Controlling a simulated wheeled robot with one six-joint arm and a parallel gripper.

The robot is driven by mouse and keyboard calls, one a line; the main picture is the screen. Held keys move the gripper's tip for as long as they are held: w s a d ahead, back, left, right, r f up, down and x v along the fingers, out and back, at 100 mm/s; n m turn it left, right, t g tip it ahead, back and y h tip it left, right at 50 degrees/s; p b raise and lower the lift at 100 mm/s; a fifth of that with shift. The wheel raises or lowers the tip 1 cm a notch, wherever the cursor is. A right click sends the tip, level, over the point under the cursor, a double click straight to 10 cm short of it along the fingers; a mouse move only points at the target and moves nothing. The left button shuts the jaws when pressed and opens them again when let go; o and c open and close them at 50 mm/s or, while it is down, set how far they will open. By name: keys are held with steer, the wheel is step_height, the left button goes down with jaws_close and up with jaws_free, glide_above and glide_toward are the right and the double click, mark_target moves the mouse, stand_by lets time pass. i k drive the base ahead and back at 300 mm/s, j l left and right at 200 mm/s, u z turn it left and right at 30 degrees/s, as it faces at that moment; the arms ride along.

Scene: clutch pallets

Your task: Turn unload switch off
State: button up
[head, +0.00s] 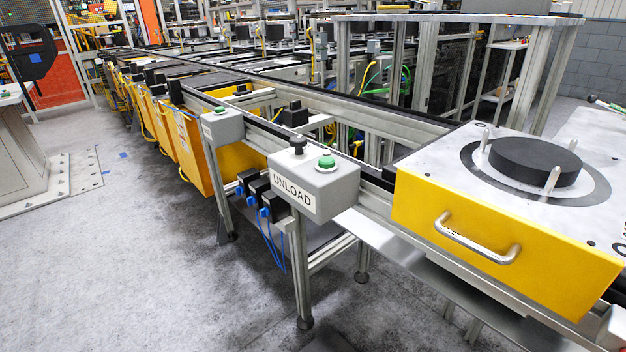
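The unload switch box (328,195) is a small grey box with a white "UNLOAD" label on its front, mounted on the front of the conveyor frame near the middle of the head view. On its top are a black knob (298,144) at the left and a green button (326,160) at the right. Which way the black knob is turned is too small to tell. My gripper is not in view.
A yellow pallet (440,205) with a metal handle and a black disc (535,162) sits on the conveyor at the right. Another grey box with a green button (220,112) stands farther left. Yellow bins (195,150) line the conveyor. The grey floor (130,270) at left is clear.

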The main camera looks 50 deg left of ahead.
mark_target(299, 142)
steer(key=u, duration=1.3)
steer(key=i+j+z, duration=0.1)
